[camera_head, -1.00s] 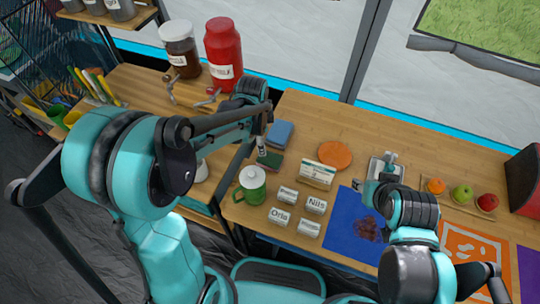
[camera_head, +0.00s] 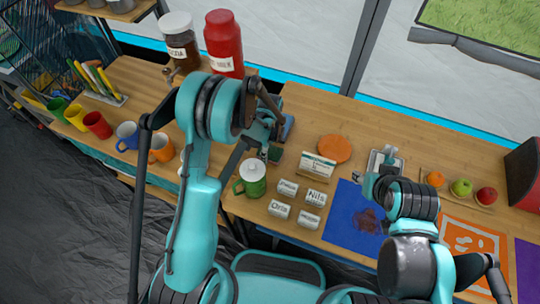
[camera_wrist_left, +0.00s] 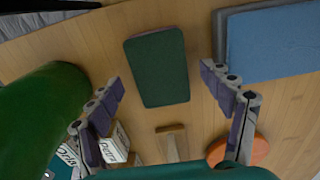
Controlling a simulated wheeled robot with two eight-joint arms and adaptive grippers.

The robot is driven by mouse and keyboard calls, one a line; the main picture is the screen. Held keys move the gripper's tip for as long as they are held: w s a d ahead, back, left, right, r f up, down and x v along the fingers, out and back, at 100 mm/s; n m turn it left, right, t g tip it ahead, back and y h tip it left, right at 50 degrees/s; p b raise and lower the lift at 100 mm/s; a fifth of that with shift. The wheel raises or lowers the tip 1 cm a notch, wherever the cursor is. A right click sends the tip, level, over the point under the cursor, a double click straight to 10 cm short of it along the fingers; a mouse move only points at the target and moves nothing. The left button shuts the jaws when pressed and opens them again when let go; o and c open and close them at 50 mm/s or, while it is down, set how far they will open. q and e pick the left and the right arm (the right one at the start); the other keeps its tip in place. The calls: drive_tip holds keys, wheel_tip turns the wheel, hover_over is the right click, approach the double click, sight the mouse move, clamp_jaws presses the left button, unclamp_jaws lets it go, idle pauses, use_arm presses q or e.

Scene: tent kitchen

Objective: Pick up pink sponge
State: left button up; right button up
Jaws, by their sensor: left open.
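A small rectangular sponge (camera_wrist_left: 158,68) lies flat on the wooden table, with a dark green top and a thin dull pinkish edge in the left wrist view. In the head view its green top (camera_head: 276,154) shows partly beside my left gripper (camera_head: 265,145). In the left wrist view my left gripper (camera_wrist_left: 162,82) is open and empty, its two fingers spread to either side of the sponge and apart from it. My right gripper (camera_head: 386,161) is over a grey tray at the right; its jaws are too small to read.
Name blocks (camera_head: 308,221), a card on a wooden stand (camera_head: 318,166) and an orange disc (camera_head: 335,148) are nearby.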

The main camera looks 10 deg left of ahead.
sight(270, 151)
use_arm(q)
drive_tip(key=shift+f, duration=0.7)
drive_tip(key=shift+r, duration=0.1)
drive_tip(key=shift+c, duration=0.9)
drive_tip(key=c, duration=0.6)
drive_tip(key=shift+c, duration=0.2)
wheel_tip(270, 151, up, 10)
drive_tip(key=p, duration=0.3)
